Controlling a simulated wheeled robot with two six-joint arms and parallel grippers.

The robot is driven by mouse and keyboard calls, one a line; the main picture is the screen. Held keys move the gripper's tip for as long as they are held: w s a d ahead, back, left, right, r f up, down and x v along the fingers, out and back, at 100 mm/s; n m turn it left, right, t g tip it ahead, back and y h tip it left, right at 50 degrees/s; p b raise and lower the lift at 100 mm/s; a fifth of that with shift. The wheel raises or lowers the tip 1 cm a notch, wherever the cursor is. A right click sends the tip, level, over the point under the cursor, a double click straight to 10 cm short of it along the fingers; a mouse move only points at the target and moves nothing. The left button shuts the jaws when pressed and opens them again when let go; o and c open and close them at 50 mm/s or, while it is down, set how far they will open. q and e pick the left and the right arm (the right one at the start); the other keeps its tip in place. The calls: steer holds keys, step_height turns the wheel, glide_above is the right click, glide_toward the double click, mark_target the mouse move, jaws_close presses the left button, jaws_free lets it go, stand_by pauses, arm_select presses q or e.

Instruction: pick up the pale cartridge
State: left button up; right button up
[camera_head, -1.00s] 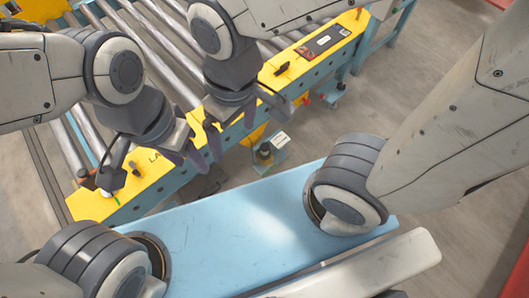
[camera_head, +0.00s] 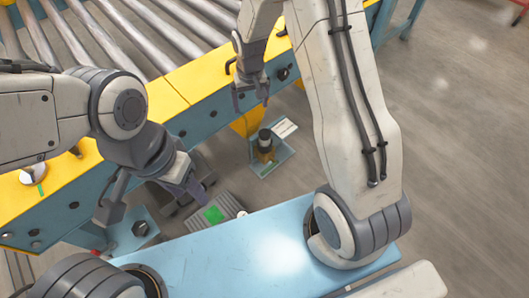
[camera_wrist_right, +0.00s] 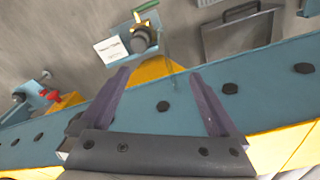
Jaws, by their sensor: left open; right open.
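I cannot identify a pale cartridge for certain. A pale, round-topped item with a green mark (camera_head: 33,172) sits on the yellow conveyor rail at the far left of the head view, partly cut by my left arm. My right gripper (camera_head: 252,104) is open and empty in front of the conveyor side. Its spread fingers also show in the right wrist view (camera_wrist_right: 160,78), with blue side beam between them. My left gripper (camera_head: 194,194) is open above a grey case with a green patch (camera_head: 213,214), low beside the conveyor; nothing shows in its fingers.
The roller conveyor (camera_head: 110,35) has a yellow rail (camera_head: 185,80) and bolted blue side. A small blue plate carries a dark-topped yellow fitting (camera_head: 265,145) and a white label (camera_head: 284,127). Open floor (camera_head: 455,130) lies to the right.

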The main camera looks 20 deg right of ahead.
steer(key=m+b, duration=0.2)
steer(key=b, duration=0.3)
glide_above(265, 133)
steer(key=f, duration=1.4)
steer(key=shift+s, duration=0.25)
steer(key=f+b, duration=0.2)
steer(key=f, duration=0.1)
steer(key=f+b, duration=0.1)
steer(key=f, duration=0.1)
steer(key=shift+w, duration=0.25)
steer(key=shift+n, duration=0.3)
step_height(265, 133, down, 5)
steer(key=b, duration=0.4)
steer(key=shift+w, duration=0.15)
arm_select(q)
step_height(265, 133, down, 14)
steer(key=shift+f, duration=0.25)
arm_select(e)
steer(key=shift+r, duration=0.1)
steer(key=c, duration=1.5)
steer(key=shift+o, duration=0.2)
arm_select(q)
steer(key=shift+r, duration=0.1)
arm_select(e)
steer(key=shift+r, duration=0.15)
